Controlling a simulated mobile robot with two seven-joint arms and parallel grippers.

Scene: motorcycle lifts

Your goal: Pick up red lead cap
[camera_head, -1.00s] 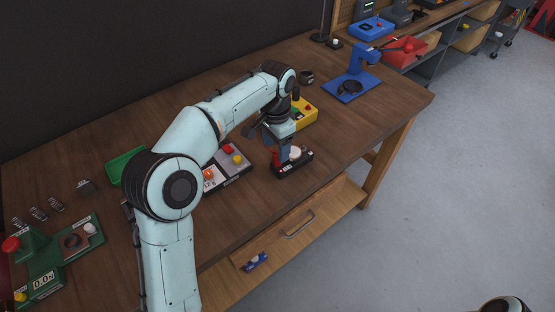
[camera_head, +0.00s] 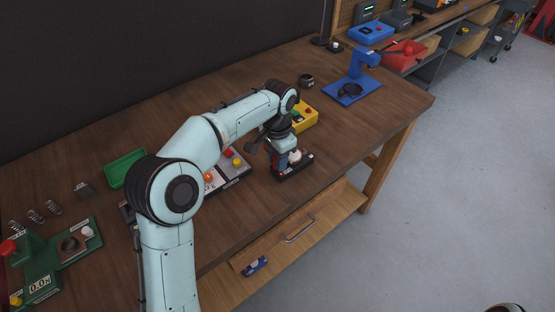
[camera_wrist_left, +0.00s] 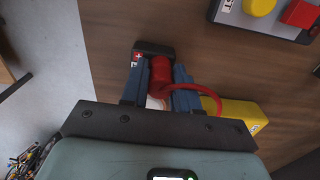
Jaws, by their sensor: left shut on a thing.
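The red lead cap (camera_wrist_left: 160,76) is a red cylinder with a red lead curving off to its right in the left wrist view. My left gripper (camera_wrist_left: 161,80) is shut on it, with one blue finger on each side. In the head view the left gripper (camera_head: 283,161) points down at the black box (camera_head: 296,166) near the table's front edge, and the cap is mostly hidden there. The black box, with a red and white mark, also shows just beyond the cap in the left wrist view (camera_wrist_left: 151,47). I cannot tell if cap and box touch. The right gripper is out of view.
A yellow box (camera_head: 305,116) stands close behind the gripper. A grey button panel (camera_head: 235,164) lies to its left, partly behind my arm. A blue stand (camera_head: 352,90) is farther right. The wooden table (camera_head: 340,130) is clear between the black box and the stand.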

